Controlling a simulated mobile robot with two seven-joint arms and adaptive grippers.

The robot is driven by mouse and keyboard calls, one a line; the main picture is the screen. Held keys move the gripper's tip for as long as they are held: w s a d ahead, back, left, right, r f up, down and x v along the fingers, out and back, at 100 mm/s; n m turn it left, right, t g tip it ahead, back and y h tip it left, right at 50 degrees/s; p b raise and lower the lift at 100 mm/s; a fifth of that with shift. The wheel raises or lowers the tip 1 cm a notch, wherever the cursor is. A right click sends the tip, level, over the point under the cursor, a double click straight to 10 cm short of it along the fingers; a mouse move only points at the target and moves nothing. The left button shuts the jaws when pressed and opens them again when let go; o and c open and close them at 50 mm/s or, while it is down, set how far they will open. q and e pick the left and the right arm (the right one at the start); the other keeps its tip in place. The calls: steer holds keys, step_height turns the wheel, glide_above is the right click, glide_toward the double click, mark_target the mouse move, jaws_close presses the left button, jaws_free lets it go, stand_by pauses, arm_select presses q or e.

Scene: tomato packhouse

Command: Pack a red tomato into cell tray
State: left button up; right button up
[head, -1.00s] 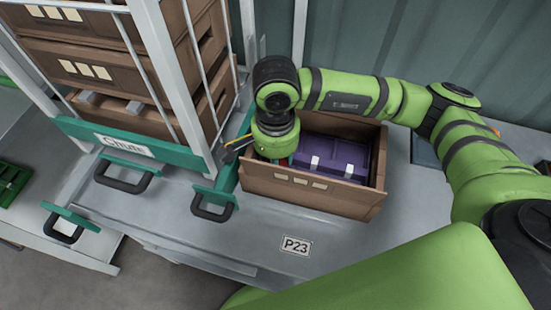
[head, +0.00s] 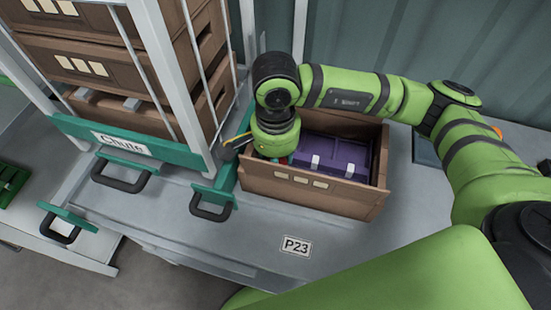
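My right arm comes in from the right and its wrist points down over the left end of an open brown crate (head: 310,190). The gripper below the wrist is hidden by the wrist and the crate's front wall, so its fingers and anything between them do not show. A small patch of red (head: 284,160) shows beside the wrist inside the crate; it is too small to tell if it is a tomato. A purple tray or box (head: 335,153) with white clips fills the right part of the crate. No cell tray can be made out for certain. My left gripper is out of view.
Green brackets with dark handles (head: 212,205) stick out in front. A green tray (head: 10,185) lies far left.

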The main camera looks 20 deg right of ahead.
steer(key=o, duration=0.9)
steer(key=c, duration=0.3)
steer(key=shift+c, duration=0.2)
steer(key=shift+r+p, duration=1)
steer(key=shift+r, duration=2)
